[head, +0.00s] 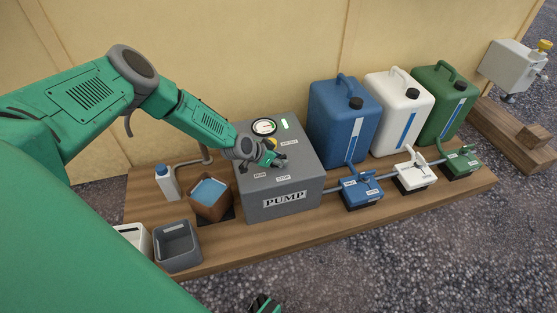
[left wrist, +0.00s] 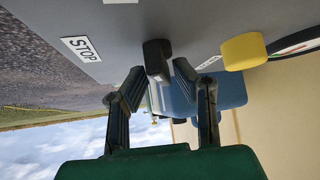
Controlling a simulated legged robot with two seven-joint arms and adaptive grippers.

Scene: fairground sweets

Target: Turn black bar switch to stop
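The grey pump box (head: 285,200) stands on the wooden board, with a dial and labels on its top. A STOP label (head: 283,178) lies near its front edge; it also shows in the left wrist view (left wrist: 80,49). The black bar switch (left wrist: 157,58) projects from the panel between my left fingertips. My left gripper (head: 272,158) is over the panel; in the left wrist view its fingers (left wrist: 160,75) lie close against both sides of the bar. In the head view the gripper mostly hides the switch. A green and black piece, apparently my right gripper (head: 265,303), shows at the bottom edge.
A yellow button (left wrist: 244,51) sits beside the switch. Blue (head: 345,120), white (head: 400,110) and green (head: 440,95) canisters stand right of the pump, with valves in front. A brown container (head: 210,210) and grey bin (head: 178,255) stand left. The wall is close behind.

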